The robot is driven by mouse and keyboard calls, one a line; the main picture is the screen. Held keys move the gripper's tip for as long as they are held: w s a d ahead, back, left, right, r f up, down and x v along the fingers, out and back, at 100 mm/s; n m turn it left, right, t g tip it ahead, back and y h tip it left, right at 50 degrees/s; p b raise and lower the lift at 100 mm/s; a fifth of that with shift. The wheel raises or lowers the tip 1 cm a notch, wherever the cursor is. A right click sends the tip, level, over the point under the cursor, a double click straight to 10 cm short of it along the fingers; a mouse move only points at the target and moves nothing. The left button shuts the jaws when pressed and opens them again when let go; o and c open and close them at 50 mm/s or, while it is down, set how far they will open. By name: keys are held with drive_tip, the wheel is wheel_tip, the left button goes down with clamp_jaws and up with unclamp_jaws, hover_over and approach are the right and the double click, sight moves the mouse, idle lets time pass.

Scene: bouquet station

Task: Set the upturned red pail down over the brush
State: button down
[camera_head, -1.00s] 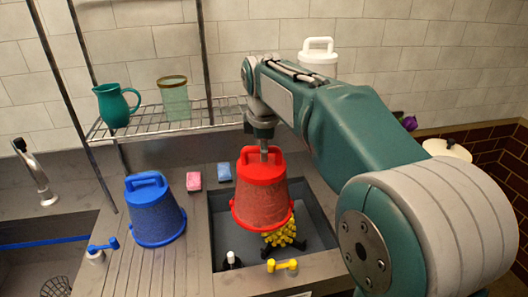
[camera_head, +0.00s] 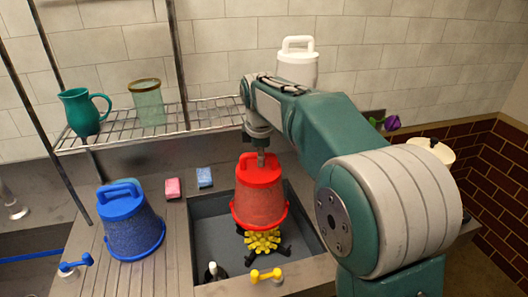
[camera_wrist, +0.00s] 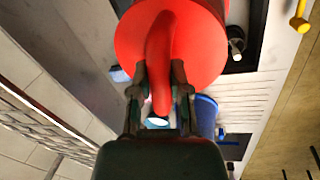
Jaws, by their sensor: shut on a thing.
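The upturned red pail (camera_head: 260,197) hangs from my gripper (camera_head: 262,160) over the grey basin, its handle on top and its open rim down. In the wrist view my gripper (camera_wrist: 159,92) is shut on the handle of the red pail (camera_wrist: 198,45). The yellow brush (camera_head: 262,241), a cluster of yellow bristles on a dark base, stands in the basin below the pail. Its upper part is partly hidden by the pail's rim. I cannot tell exactly how high the rim is above the brush.
An upturned blue pail (camera_head: 131,225) stands left. Pink (camera_head: 172,188) and blue (camera_head: 205,177) sponges lie behind. A wire rack (camera_head: 120,130) carries a teal jug (camera_head: 83,111).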

sight(265, 170)
drive_tip(key=shift+d+f, duration=0.1)
drive_tip(key=shift+f, duration=0.2)
drive_tip(key=shift+d+f, duration=0.55)
drive_tip(key=shift+f, duration=0.6)
drive_tip(key=shift+a+f, duration=0.2)
drive_tip(key=shift+f, duration=0.4)
drive_tip(key=shift+a+f, duration=0.2)
drive_tip(key=shift+f, duration=0.35)
drive_tip(key=shift+d+f, duration=0.3)
drive_tip(key=shift+f, duration=0.45)
drive_tip(key=shift+a, duration=0.15)
drive_tip(key=shift+r, duration=0.15)
drive_tip(key=shift+f, duration=3.8)
